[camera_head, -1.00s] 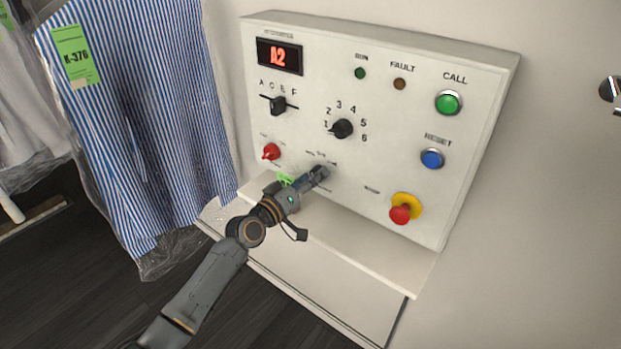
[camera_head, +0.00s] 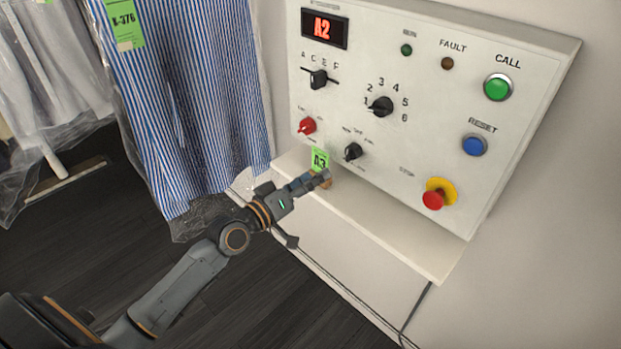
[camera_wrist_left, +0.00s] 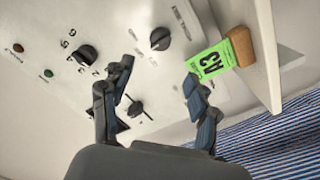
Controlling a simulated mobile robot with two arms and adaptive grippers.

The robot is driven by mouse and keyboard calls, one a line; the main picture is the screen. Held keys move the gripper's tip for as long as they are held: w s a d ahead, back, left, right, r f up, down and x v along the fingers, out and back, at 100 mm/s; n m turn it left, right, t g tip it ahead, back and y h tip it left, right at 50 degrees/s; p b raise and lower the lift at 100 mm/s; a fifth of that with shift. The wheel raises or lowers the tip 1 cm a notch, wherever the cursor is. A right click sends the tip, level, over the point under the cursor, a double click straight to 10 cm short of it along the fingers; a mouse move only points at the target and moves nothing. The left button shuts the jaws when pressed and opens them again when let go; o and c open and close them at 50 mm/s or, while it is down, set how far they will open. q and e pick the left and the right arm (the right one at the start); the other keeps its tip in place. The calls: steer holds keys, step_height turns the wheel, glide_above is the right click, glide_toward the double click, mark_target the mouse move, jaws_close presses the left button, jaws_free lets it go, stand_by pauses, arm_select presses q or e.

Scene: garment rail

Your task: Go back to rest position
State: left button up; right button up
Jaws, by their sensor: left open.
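My left gripper (camera_head: 318,181) is open and empty in front of the lower part of the control panel (camera_head: 420,60), near its shelf. In the left wrist view its two fingers (camera_wrist_left: 158,100) stand apart, with a black knob visible beyond them. A green tag marked A3 (camera_head: 320,160) stands on the shelf just behind the gripper. The left wrist view shows the tag (camera_wrist_left: 210,63) against a brown block (camera_wrist_left: 239,46), beside one finger; I cannot tell if they touch. My right gripper is not in view.
The panel has a display reading A2 (camera_head: 324,28), several knobs, a green CALL button (camera_head: 497,87), a blue RESET button (camera_head: 474,145) and a red stop button (camera_head: 434,199). The shelf (camera_head: 400,235) juts out below. A striped shirt in plastic (camera_head: 190,110) hangs at left. Dark floor lies below.

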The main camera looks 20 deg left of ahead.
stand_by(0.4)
arm_select(q)
steer(key=s+a+f+g+y, duration=0.2)
steer(key=f, duration=1)
steer(key=s+a+f+g+y, duration=0.2)
steer(key=f, duration=1)
steer(key=s+f+m+g+y, duration=0.1)
steer(key=s+f+g, duration=0.1)
steer(key=s+f, duration=0.45)
steer(key=s+f+g, duration=0.2)
steer(key=s+f, duration=0.1)
steer(key=f, duration=0.6)
steer(key=s+d+f+m+g, duration=0.1)
steer(key=s+f+g, duration=0.1)
steer(key=s+f, duration=0.4)
steer(key=s+d+f+m+g, duration=0.2)
steer(key=s+f, duration=0.5)
steer(key=s, duration=1)
steer(key=s+d+f+m+g+y, duration=0.1)
steer(key=s+f+g, duration=0.3)
steer(key=s, duration=0.8)
step_height(320, 180, down, 2)
steer(key=shift+s+d+f+m, duration=0.2)
steer(key=shift+d+m, duration=0.25)
steer(key=shift+m, duration=0.25)
